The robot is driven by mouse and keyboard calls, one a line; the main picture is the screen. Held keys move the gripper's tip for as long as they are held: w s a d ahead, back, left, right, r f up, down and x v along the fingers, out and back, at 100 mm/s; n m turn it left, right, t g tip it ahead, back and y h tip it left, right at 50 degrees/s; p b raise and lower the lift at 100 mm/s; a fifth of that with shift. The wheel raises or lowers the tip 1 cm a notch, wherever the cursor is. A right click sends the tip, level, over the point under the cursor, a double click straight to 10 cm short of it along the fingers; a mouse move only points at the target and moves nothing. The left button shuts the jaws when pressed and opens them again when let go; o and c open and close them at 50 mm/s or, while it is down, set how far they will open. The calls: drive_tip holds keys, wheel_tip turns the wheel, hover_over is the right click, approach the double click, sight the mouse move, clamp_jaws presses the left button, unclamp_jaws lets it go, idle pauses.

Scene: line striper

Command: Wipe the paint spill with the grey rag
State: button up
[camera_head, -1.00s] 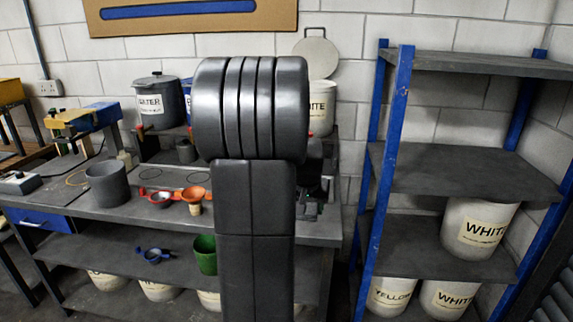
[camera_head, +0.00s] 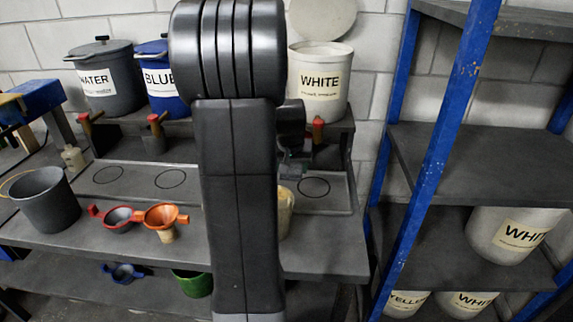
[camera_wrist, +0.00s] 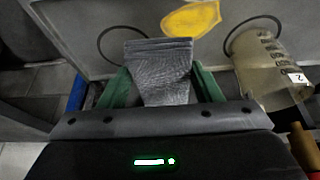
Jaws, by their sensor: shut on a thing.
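The grey rag (camera_wrist: 165,62) hangs between the green fingers of my gripper (camera_wrist: 162,84), which is shut on it, in the wrist view. The yellow paint spill (camera_wrist: 191,19) lies on the grey bench top just beyond the rag's far edge, at the top of the wrist view. In the head view my arm hides the spill and the rag.
A clear cup (camera_wrist: 262,70) labelled 2 stands right of the rag. The head view shows a grey bucket (camera_head: 45,200), red funnel (camera_head: 118,220), orange funnel (camera_head: 163,217), and WATER (camera_head: 103,85), BLUE (camera_head: 160,88) and WHITE (camera_head: 319,85) pails. A blue-post shelf (camera_head: 440,150) stands right.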

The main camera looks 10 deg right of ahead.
drive_tip(key=f+b, duration=0.1)
drive_tip(key=f, duration=0.2)
drive_tip(key=shift+w+f, duration=0.2)
drive_tip(key=shift+f+b, duration=1.95)
drive_tip(key=shift+f, duration=0.75)
drive_tip(key=shift+f+b, duration=0.8)
drive_tip(key=shift+f, duration=0.2)
drive_tip(key=shift+a, duration=0.1)
